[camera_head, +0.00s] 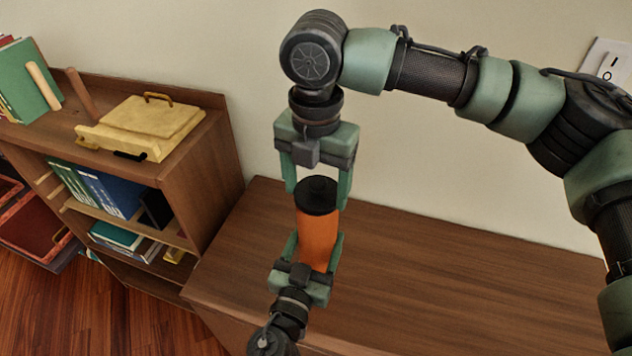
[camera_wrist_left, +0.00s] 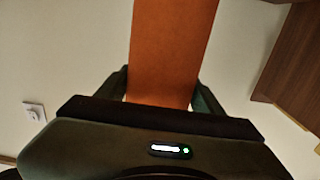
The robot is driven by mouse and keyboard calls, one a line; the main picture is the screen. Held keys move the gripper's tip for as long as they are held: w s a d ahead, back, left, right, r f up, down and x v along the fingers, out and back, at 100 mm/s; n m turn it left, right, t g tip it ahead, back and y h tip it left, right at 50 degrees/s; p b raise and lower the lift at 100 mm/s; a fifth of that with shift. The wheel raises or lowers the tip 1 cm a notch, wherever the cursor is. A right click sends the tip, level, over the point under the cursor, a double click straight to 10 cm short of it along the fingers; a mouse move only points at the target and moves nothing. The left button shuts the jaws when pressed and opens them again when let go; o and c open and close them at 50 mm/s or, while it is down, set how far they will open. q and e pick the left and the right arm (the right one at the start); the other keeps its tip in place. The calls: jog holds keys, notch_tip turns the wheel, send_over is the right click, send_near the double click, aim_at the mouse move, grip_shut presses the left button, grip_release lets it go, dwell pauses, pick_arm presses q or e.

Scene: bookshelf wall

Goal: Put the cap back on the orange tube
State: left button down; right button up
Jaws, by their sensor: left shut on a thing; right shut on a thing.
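The orange tube (camera_head: 317,238) stands roughly upright, slightly tilted, above the brown wooden surface. My left gripper (camera_head: 310,250) comes from below and is shut on the tube's lower part. The tube also fills the upper middle of the left wrist view (camera_wrist_left: 170,50), between the fingers of my left gripper (camera_wrist_left: 160,90). The black cap (camera_head: 317,194) is at the tube's top end. My right gripper (camera_head: 317,190) points down from above, shut on the cap, one finger on each side. Whether the cap is fully seated on the tube I cannot tell.
A brown wooden cabinet top (camera_head: 440,270) lies below and behind the tube, and its right part is clear. A bookshelf (camera_head: 205,180) stands at the left, with a yellow box (camera_head: 150,120) and books on top. A wall switch (camera_head: 606,62) is at the upper right.

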jog(key=shift+f, duration=0.3)
jog(key=o, duration=1.4)
notch_tip(320, 180, up, 12)
jog(key=shift+r, duration=0.1)
pick_arm(q)
jog(key=shift+c, duration=0.8)
grip_release()
